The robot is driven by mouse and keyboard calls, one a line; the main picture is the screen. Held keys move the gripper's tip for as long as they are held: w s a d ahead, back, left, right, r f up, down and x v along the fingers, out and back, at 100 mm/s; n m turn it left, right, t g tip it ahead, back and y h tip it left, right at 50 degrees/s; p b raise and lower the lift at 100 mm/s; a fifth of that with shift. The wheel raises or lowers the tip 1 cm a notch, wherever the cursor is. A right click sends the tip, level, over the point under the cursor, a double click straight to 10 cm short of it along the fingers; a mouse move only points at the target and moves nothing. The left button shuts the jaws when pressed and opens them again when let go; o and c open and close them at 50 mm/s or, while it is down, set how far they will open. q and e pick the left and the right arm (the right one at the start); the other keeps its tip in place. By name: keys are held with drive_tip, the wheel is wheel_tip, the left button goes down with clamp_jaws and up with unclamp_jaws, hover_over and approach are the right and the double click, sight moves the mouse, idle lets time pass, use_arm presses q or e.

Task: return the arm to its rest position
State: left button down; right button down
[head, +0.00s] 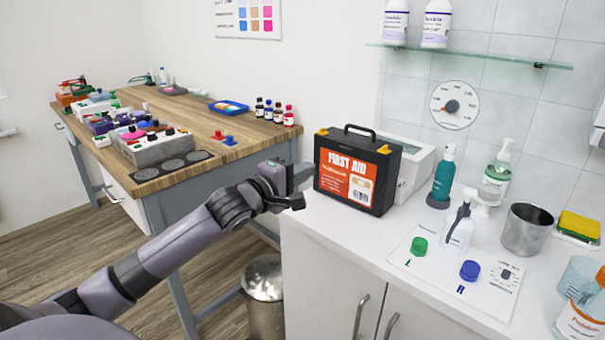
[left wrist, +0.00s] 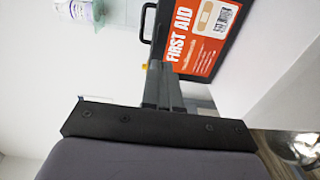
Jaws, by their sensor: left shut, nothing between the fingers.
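My left arm (head: 185,245) reaches in from the lower left of the head view, stretched out toward the white counter (head: 330,240). My left gripper (head: 304,175) is at the counter's left edge, just left of the first aid case (head: 358,170). In the left wrist view its two fingers (left wrist: 162,85) lie together, shut and empty. The black case with the orange label also shows in the left wrist view (left wrist: 205,38), beyond the fingertips. I cannot tell the exact gap between fingertips and case. My right gripper is not in view.
A wooden workbench (head: 225,132) with bottles and trays stands behind the arm. A metal bin (head: 263,305) stands on the floor below the gripper. Pump bottles (head: 443,177), a metal cup (head: 526,230) and a white board (head: 425,262) with caps are on the counter's right.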

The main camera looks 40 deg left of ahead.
use_arm(q)
drive_tip(key=shift+s, duration=0.2)
drive_tip(key=s+d+f+m+g+p, duration=0.1)
drive_tip(key=s+d+f+m+g, duration=0.1)
drive_tip(key=s+d+f+m, duration=0.55)
drive_tip(key=s+d+f+m+g+h, duration=0.15)
drive_tip(key=s+f, duration=0.25)
drive_tip(key=f, duration=0.7)
drive_tip(key=s+d+f+m+g+p, duration=0.1)
drive_tip(key=s+d+f+m+g, duration=0.1)
drive_tip(key=s+d+f+m, duration=0.5)
drive_tip(key=s+d+f+m+g, duration=0.1)
drive_tip(key=s+d+f+m, duration=0.2)
drive_tip(key=s+f, duration=0.3)
drive_tip(key=shift+s+f+m+g, duration=0.3)
drive_tip(key=shift+s+m+g, duration=0.1)
drive_tip(key=shift+s, duration=0.45)
